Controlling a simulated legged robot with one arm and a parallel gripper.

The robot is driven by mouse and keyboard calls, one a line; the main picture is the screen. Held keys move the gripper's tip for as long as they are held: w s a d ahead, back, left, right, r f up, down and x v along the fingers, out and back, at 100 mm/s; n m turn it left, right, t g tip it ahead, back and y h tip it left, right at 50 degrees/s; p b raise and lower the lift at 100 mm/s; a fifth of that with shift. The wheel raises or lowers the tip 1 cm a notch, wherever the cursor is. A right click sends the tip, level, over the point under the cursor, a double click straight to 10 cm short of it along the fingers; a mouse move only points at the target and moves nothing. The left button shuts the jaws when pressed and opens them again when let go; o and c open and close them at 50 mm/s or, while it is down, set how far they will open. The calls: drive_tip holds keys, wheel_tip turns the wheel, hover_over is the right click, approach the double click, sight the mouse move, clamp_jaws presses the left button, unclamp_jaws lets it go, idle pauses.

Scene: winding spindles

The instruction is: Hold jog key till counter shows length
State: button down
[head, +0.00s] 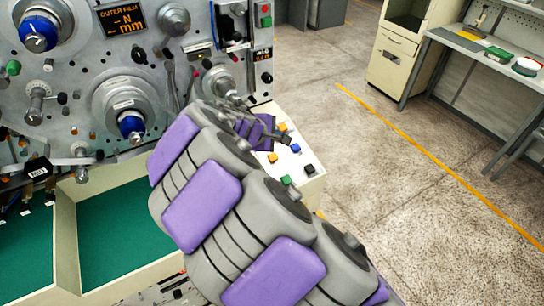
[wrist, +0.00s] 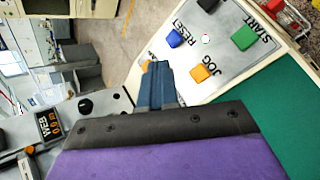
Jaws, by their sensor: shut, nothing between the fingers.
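The sloping key panel shows in the wrist view (wrist: 222,62), with the labels JOG, RESET and START. One orange key (wrist: 199,73) is in clear view, with the word JOG close by. A second orange key (wrist: 147,63) is partly hidden behind my fingertips. In the head view the orange keys are near (head: 272,158) and far (head: 282,127). My gripper (wrist: 153,68) is shut and empty, its tips over or at the far orange key; contact cannot be told. It also shows in the head view (head: 286,137). The WEB counter (wrist: 52,123) appears to read 0.0 m.
A blue key (wrist: 172,38), green key (wrist: 243,38) and black key (wrist: 208,5) sit close by. The spindle machine (head: 90,70) stands left, above a green-lined tray (head: 120,230). The floor (head: 400,190) at right is clear; a cabinet (head: 395,60) and bench stand beyond.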

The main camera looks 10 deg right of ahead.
drive_tip(key=f+b, duration=0.1)
drive_tip(key=b, duration=0.4)
hover_over(272, 160)
drive_tip(key=f, duration=0.6)
drive_tip(key=shift+s+f, duration=0.15)
drive_tip(key=shift+s, duration=0.1)
drive_tip(key=shift+w+d+f, duration=0.15)
drive_tip(key=shift+d+f, duration=0.05)
drive_tip(key=shift+f, duration=0.3)
drive_tip(key=shift+a, duration=0.25)
drive_tip(key=shift+d, duration=0.1)
drive_tip(key=shift+f, duration=0.1)
idle(0.5)
drive_tip(key=shift+f, duration=0.2)
drive_tip(key=shift+w+f, duration=0.15)
drive_tip(key=shift+f, duration=0.3)
idle(4.4)
